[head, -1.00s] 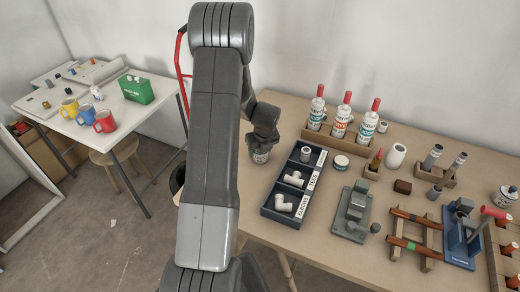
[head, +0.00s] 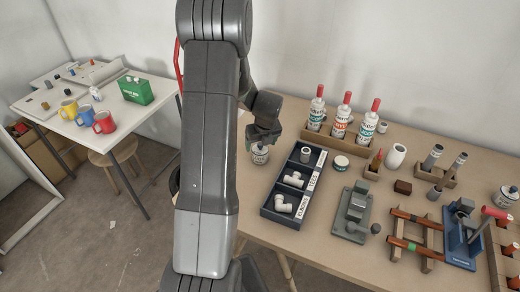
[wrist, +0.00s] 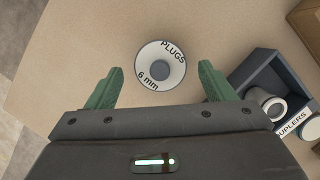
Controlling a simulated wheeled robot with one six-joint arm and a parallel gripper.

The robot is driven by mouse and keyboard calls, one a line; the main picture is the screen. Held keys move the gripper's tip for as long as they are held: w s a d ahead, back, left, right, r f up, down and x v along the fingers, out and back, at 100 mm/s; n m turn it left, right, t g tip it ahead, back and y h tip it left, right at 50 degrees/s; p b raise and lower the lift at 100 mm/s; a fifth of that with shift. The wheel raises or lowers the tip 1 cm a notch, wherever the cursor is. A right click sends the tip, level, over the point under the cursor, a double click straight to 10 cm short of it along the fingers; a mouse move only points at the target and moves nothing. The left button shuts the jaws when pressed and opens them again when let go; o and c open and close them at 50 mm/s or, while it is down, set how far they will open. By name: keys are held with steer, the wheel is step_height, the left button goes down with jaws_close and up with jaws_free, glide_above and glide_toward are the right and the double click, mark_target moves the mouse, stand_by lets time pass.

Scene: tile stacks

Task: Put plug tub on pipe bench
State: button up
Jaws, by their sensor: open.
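The plug tub, a small round white tub (head: 260,156), stands upright on the wooden pipe bench (head: 285,118), near its left end and left of the dark tray. In the wrist view its top (wrist: 147,55) shows the label "PLUGS 6 mm". My gripper (head: 264,138) is above and close to the tub in the head view. In the wrist view the green fingers of my gripper (wrist: 160,88) are wide apart and empty. The tub lies just beyond the fingertips, with a gap on both sides.
A dark compartment tray (head: 292,190) with white pipe fittings stands right of the tub. Behind it, several red-capped bottles (head: 341,118) stand in a wooden rack. Clamps and tools fill the bench's right side. A white table (head: 75,125) with mugs stands at left.

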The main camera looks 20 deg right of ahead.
steer(key=v, duration=0.7)
